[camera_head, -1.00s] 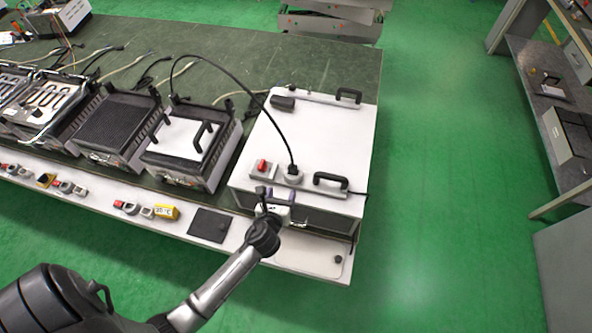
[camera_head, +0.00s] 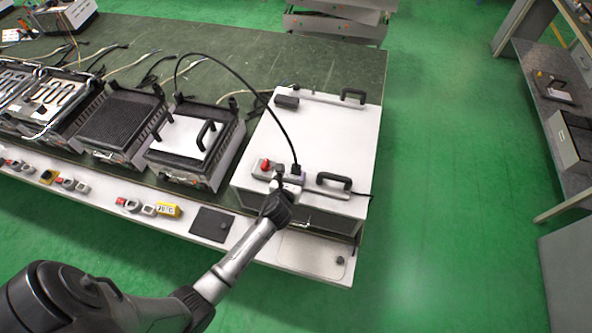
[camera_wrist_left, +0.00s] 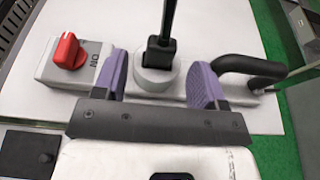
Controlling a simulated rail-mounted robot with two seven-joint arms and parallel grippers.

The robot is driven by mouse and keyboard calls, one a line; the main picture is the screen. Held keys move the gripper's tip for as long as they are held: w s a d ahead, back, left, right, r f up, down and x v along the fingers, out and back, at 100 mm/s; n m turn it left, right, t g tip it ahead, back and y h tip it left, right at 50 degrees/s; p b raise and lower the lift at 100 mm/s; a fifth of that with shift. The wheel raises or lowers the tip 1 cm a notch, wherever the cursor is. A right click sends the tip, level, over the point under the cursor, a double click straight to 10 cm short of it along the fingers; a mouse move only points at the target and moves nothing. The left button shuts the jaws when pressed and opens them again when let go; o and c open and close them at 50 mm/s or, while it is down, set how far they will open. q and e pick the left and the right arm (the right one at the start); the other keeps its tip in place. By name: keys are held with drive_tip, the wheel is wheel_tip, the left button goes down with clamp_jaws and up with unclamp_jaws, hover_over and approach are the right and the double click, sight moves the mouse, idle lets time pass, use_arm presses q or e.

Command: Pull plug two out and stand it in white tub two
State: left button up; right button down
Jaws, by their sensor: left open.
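The black plug (camera_wrist_left: 157,52) stands upright in a round light-grey socket (camera_wrist_left: 153,75) on the white box top. It also shows in the head view (camera_head: 296,168) with its black cable arching up and back. My left gripper (camera_wrist_left: 158,84) is open, with one purple-padded finger on each side of the socket in the wrist view. The plug is between the fingers' lines but a little beyond their tips, and I see no contact. In the head view the gripper (camera_head: 287,178) is just in front of the plug. I cannot pick out white tub two. My right gripper is not in view.
A red switch (camera_wrist_left: 68,51) stands left of the socket and a black handle (camera_wrist_left: 250,68) right of it. A heater with a white plate (camera_head: 184,139) stands left of the white box (camera_head: 330,130). Switches line the front ledge.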

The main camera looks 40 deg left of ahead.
sight(295, 169)
use_arm(q)
drive_tip(key=shift+b+x, duration=0.3)
drive_tip(key=shift+x, duration=2.1)
drive_tip(key=shift+r, duration=0.1)
drive_tip(key=c, duration=1)
